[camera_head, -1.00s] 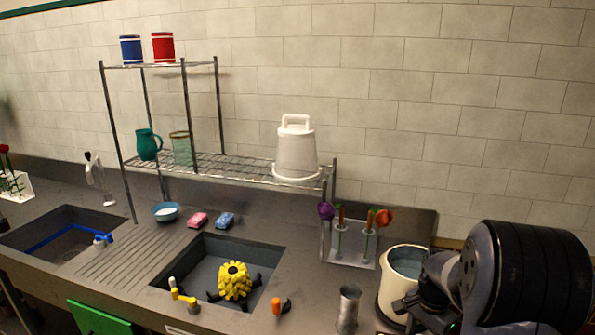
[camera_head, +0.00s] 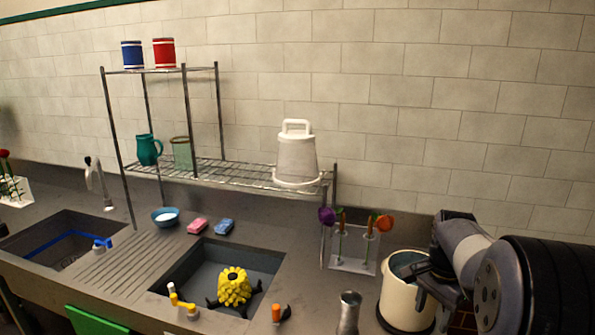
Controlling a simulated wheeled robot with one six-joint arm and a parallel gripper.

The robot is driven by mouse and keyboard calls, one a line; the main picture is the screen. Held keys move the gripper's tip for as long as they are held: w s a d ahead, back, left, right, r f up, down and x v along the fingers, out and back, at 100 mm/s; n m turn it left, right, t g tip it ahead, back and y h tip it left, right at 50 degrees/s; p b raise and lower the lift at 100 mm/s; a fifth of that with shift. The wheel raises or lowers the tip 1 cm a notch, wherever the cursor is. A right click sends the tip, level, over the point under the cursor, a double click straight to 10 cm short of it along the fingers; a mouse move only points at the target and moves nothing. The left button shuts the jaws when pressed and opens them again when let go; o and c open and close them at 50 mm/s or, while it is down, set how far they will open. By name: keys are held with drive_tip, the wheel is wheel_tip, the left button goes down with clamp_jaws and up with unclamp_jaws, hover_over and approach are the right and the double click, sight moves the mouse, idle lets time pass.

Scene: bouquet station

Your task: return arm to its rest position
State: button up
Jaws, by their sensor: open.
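My gripper (camera_head: 427,287) is at the lower right in the head view, in front of the cream bucket (camera_head: 401,305) and overlapping its right side. Its jaws are small and partly in shadow; they are open, and I see nothing held between them. My arm's dark, thick links fill the lower right corner and hide the counter behind them.
A metal vase (camera_head: 348,312) stands left of the bucket. A clear flower holder (camera_head: 352,258) with purple and orange flowers stands behind. A sink (camera_head: 215,270) holds a yellow flower (camera_head: 234,287). A wire shelf (camera_head: 230,174) carries a white pail (camera_head: 297,157).

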wheel_tip(320, 180, down, 10)
drive_tip(key=shift+s+r+p, duration=0.1)
drive_tip(key=shift+p, duration=0.3)
drive_tip(key=shift+n, duration=0.4)
drive_tip(key=n, duration=0.3)
drive_tip(key=shift+n+p, duration=0.3)
drive_tip(key=shift+n, duration=0.1)
drive_tip(key=n+p, duration=0.1)
drive_tip(key=n, duration=0.3)
drive_tip(key=shift+n, duration=0.4)
drive_tip(key=n+p, duration=0.1)
drive_tip(key=n, duration=0.3)
drive_tip(key=shift+r+n, duration=0.1)
drive_tip(key=shift+n, duration=0.2)
drive_tip(key=n+p, duration=0.1)
drive_tip(key=n, duration=0.3)
drive_tip(key=shift+p, duration=0.35)
drive_tip(key=shift+r, duration=0.5)
drive_tip(key=shift+r+b, duration=0.3)
drive_tip(key=shift+r, duration=0.4)
